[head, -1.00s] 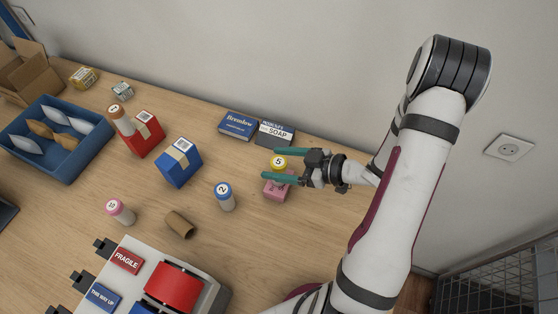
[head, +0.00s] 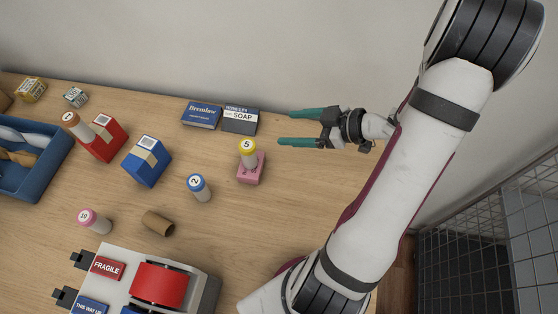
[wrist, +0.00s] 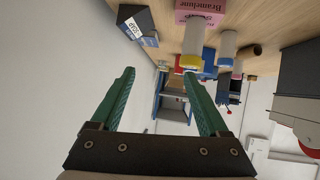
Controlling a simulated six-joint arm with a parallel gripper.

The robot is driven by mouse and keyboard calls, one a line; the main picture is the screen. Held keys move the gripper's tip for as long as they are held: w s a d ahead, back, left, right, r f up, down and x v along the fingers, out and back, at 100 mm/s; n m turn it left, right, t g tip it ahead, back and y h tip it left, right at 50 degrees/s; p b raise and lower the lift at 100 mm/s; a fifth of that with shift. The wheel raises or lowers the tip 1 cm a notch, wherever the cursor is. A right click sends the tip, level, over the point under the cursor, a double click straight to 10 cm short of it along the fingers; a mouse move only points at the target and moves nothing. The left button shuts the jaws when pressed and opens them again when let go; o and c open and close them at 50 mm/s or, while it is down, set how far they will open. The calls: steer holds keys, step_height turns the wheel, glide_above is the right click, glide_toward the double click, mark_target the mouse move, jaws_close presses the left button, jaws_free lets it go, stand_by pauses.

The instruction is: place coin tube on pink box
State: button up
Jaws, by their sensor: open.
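A coin tube with a yellow cap marked 5 (head: 249,156) stands upright on the pink box (head: 250,174). In the wrist view the tube (wrist: 192,45) and the pink box (wrist: 201,8) appear upside down near the top. My gripper (head: 284,127) is open and empty, apart from the tube on its right side. Other coin tubes are a blue-capped one marked 2 (head: 199,188) and a pink-capped one marked 10 (head: 96,222) on the counter, and a brown-capped one (head: 75,123) at the red box.
A red box (head: 107,142) and a blue box (head: 147,162) stand left of the pink box. A Bramlow box (head: 201,115) and a soap box (head: 240,121) lie behind it. A cardboard roll (head: 159,223) lies in front. Counter right of the pink box is clear.

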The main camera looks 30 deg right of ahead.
steer(key=w+d+r+m+h, duration=0.5)
steer(key=w+h, duration=0.1)
steer(key=h, duration=0.3)
steer(key=s+a+r+m+g+y, duration=0.1)
steer(key=s+a+m+g, duration=0.3)
steer(key=s+a, duration=0.7)
steer(key=s+a+r+m+g+y, duration=0.2)
steer(key=s+a+g, duration=0.4)
steer(key=s+a, duration=0.6)
steer(key=shift+a+r+m+y, duration=0.3)
steer(key=shift+a+m+y, duration=0.3)
steer(key=shift+m, duration=0.6)
